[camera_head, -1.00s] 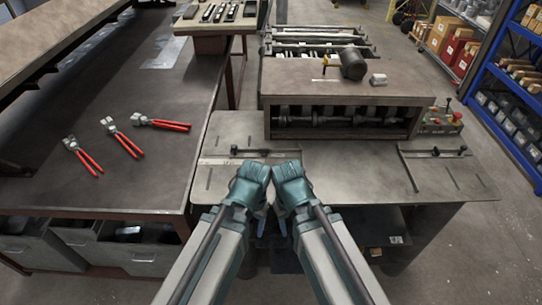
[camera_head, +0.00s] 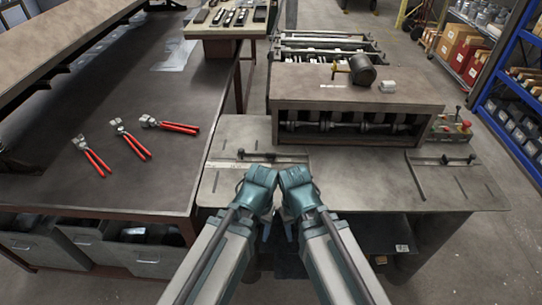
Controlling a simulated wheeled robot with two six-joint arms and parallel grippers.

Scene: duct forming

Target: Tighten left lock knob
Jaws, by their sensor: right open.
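The left lock knob (camera_head: 241,154) is a small dark knob on the left guide bar (camera_head: 270,156) of the grey machine table (camera_head: 345,180). My left gripper (camera_head: 258,181) and right gripper (camera_head: 297,181) are side by side over the table's front part, in front of and to the right of the knob. Neither touches it. The right gripper is open and empty. The left gripper's jaws are hidden by its own teal body, so I cannot tell their state.
A similar dark knob (camera_head: 472,159) sits on the right guide bar. A roller housing (camera_head: 355,105) stands behind the guides, with a mallet (camera_head: 361,69) on top. A workbench (camera_head: 120,180) at left carries several red-handled pliers (camera_head: 133,143). A blue shelf (camera_head: 500,60) stands at right.

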